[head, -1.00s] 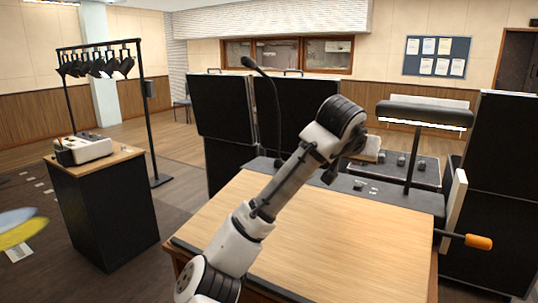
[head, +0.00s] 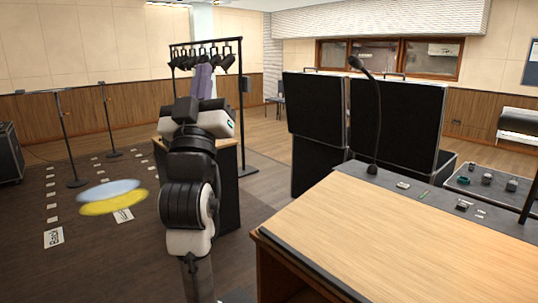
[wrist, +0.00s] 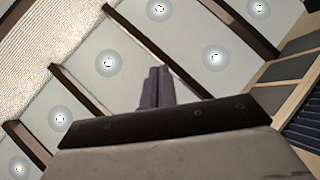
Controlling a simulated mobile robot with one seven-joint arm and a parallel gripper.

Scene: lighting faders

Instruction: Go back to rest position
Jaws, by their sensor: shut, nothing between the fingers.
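My gripper (head: 204,68) points upward at the top of my folded arm, left of centre in the head view. Its two grey-purple fingers lie together in the wrist view (wrist: 155,86), shut with nothing between them. The gripper is clear of the desk and touches nothing that I can see. The black stand (head: 229,195) is behind my arm and mostly hidden; the console on it cannot be made out.
A wooden desk (head: 400,240) fills the lower right, with a gooseneck microphone (head: 378,115) at its back. Black panels (head: 398,115) stand behind. A lamp rack (head: 242,110) stands beyond my arm. Floor at left is open around blue and yellow light spots (head: 112,195).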

